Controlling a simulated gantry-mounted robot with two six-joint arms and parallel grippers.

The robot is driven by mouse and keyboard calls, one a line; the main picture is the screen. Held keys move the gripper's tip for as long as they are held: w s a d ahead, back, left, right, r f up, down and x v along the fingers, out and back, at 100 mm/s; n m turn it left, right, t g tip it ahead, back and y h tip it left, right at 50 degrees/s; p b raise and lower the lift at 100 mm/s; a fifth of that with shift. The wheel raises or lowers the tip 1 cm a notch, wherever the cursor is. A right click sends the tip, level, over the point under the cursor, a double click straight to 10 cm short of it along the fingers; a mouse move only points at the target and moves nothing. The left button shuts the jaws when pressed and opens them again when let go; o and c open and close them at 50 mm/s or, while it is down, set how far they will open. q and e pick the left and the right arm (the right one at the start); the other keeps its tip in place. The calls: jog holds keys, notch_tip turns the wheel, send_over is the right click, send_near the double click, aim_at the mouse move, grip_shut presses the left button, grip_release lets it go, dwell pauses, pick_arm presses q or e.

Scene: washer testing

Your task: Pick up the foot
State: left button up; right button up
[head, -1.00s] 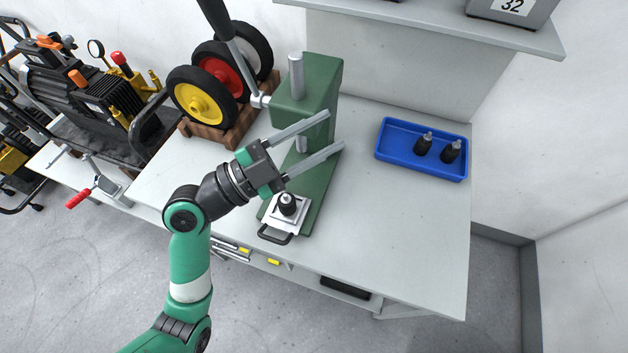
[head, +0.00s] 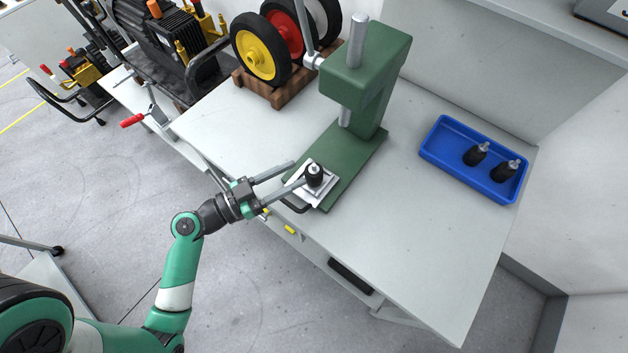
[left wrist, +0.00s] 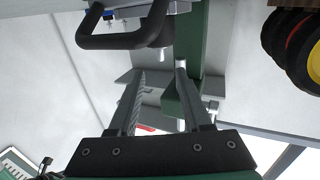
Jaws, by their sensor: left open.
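A black foot (head: 314,174) with a metal stud stands upright on the small white plate (head: 325,195) at the front of the green press (head: 366,75). Two more black feet, one on the left (head: 475,154) and one on the right (head: 505,170), stand in the blue tray (head: 436,158). My left gripper (head: 299,173) is open and empty, with its fingertips close to the foot on the plate. Whether they touch it is unclear. In the left wrist view, a dark cylinder, seemingly this foot (left wrist: 158,36), appears beyond the two spread fingers. My right gripper is out of view.
The plate's black handle (head: 294,207) sticks out at the table's front edge; it looms in the left wrist view (left wrist: 108,41). The press column and head rise behind the plate. Wheels on a wooden rack (head: 272,92) stand back left.

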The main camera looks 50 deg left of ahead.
aim_at(309, 174)
pick_arm(q)
jog(key=w, duration=0.2)
jog(key=w+d+p, duration=0.1)
jog(key=w, duration=0.1)
jog(key=shift+w+r+p, duration=0.1)
jog(key=shift+r+p, duration=0.05)
jog(key=shift+p, duration=0.15)
jog(key=shift+w, duration=0.45)
jog(key=w, duration=0.4)
jog(key=shift+w+d+f, duration=0.2)
jog(key=shift+w+d, duration=0.05)
jog(key=shift+d, duration=0.1)
grip_shut()
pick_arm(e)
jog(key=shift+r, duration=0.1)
